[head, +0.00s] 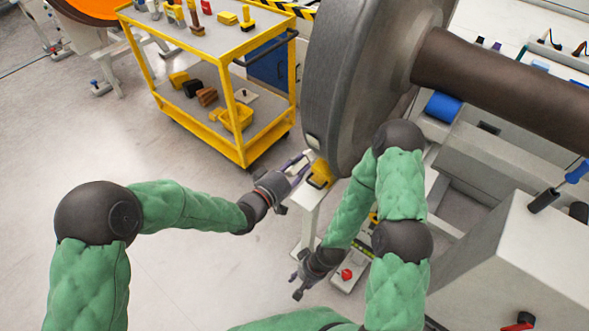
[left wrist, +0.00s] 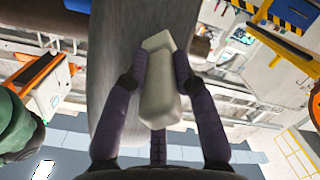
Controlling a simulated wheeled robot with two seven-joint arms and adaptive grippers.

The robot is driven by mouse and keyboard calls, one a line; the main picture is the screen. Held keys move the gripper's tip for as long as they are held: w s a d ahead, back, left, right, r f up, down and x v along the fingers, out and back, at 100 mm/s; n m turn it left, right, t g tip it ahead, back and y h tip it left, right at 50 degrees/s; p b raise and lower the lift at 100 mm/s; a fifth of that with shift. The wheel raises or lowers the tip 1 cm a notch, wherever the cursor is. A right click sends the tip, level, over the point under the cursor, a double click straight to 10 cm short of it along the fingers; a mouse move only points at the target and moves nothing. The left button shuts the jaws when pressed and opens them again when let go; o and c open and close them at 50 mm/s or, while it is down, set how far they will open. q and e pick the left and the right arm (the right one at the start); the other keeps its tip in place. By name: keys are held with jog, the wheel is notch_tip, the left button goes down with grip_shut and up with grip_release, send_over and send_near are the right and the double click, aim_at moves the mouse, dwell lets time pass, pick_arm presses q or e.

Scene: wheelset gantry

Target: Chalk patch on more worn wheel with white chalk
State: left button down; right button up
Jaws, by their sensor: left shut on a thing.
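The large grey wheel (head: 340,85) stands at the top centre on a thick brown axle (head: 500,85). My left gripper (head: 303,163) is at the wheel's lower left edge. In the left wrist view it is shut on the white chalk (left wrist: 160,85), a pale block between purple fingers, with the grey wheel surface (left wrist: 112,55) behind it. I cannot tell whether the chalk touches the wheel. A small pale patch (head: 313,143) shows at the wheel's lower edge. My right gripper (head: 300,283) is low, below the wheel; its opening is unclear. No other wheel is clearly seen.
A yellow cart (head: 241,150) with tools and blocks on two shelves stands left of the wheel. A yellow piece (head: 320,172) sits on a pale support under the wheel. A grey cabinet (head: 530,260) stands at the right.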

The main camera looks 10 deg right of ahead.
pick_arm(q)
jog(key=shift+w+d+r, duration=0.2)
jog(key=shift+w+d, duration=0.2)
jog(key=shift+d, duration=0.15)
dwell(0.8)
jog(key=shift+r, duration=0.1)
